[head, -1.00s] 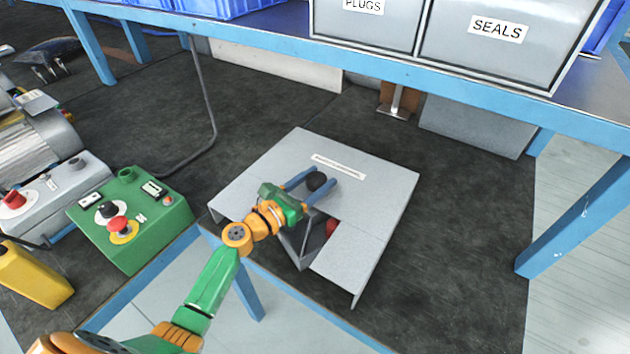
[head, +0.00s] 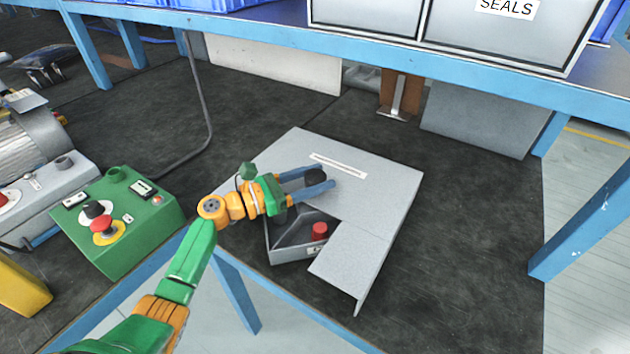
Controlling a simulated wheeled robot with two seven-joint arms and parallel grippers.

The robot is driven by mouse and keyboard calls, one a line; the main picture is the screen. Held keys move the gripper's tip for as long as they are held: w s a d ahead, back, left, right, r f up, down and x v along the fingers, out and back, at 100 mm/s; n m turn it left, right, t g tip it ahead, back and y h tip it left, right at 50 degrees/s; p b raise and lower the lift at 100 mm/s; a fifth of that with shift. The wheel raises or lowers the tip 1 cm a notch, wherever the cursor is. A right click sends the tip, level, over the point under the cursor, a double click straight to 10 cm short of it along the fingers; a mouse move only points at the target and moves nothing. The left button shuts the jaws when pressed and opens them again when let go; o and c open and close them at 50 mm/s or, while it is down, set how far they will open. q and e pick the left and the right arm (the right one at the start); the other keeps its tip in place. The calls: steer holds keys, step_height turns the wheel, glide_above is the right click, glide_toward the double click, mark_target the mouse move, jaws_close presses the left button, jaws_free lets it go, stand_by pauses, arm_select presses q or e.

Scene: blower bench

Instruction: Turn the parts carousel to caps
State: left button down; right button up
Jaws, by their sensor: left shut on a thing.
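The parts carousel (head: 368,190) is a grey flat-topped housing on the dark bench top, with a white label strip whose text is too small to read. My left gripper (head: 316,179) is over its top, shut on a black knob (head: 314,175), with one finger on each side of it. A cut-out at the housing's front shows a grey wedge-shaped compartment (head: 283,248) with a red cylindrical part (head: 320,231) in it. A small label on its front edge is only partly seen and I cannot read it. My gripper and wrist hide part of the compartment. My right gripper is out of view.
A green control box (head: 140,235) with a red button stands to the left, near my left arm. A grey machine (head: 25,140) is behind it. A blue shelf (head: 440,62) with grey bins, one marked SEALS, runs across the back. Dark bench right of the carousel is clear.

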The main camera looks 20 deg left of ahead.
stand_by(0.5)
arm_select(q)
steer(key=shift+c, duration=0.9)
jaws_free()
steer(key=shift+d, duration=0.1)
